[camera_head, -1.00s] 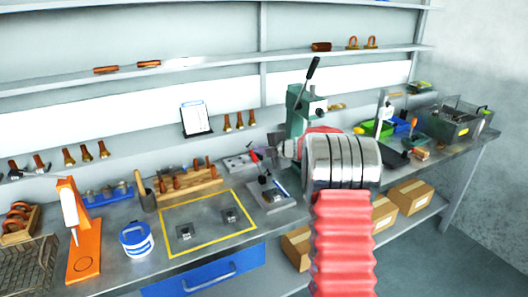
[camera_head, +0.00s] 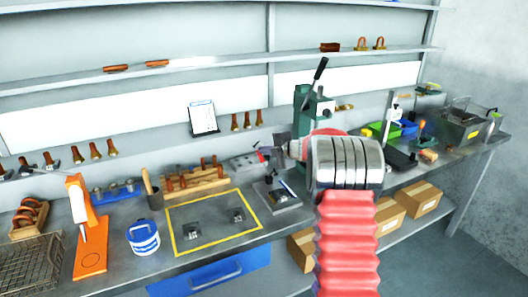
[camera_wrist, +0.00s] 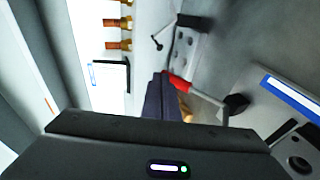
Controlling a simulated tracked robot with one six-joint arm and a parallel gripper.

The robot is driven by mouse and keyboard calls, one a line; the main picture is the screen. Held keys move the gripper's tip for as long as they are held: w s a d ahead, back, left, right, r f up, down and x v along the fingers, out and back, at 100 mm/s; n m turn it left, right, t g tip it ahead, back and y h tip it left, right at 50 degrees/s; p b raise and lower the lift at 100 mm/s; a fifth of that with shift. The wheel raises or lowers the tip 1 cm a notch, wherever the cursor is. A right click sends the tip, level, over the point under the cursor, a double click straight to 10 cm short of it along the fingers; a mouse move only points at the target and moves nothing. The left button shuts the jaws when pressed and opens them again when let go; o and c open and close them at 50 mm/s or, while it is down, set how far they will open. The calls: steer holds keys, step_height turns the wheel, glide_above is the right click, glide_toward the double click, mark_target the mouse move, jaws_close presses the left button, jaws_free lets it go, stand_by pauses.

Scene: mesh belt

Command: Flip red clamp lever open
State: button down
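The clamp's red lever (camera_head: 261,156) rises above its grey base plate (camera_head: 276,195) on the bench, right of the yellow-outlined area. In the wrist view the red lever (camera_wrist: 178,83) runs from beside my fingertips to a black joint (camera_wrist: 236,103). My gripper (camera_wrist: 164,80) has its dark fingers close together, with no clear gap between them. They overlap the lever's near end in the picture; I cannot tell if they touch it. In the head view my arm hides most of the gripper, and its dark fingers (camera_head: 276,147) show just right of the lever.
A green press (camera_head: 312,105) stands close behind my wrist. A blue-and-white tub (camera_head: 143,238) and an orange stand (camera_head: 90,250) are at left. Bins and a basket are at right.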

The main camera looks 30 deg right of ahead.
steer(key=s+d+r, duration=0.2)
steer(key=s+r, duration=0.5)
steer(key=r, duration=0.4)
steer(key=shift+d+r, duration=0.25)
steer(key=shift+r, duration=0.05)
steer(key=shift+s, duration=0.1)
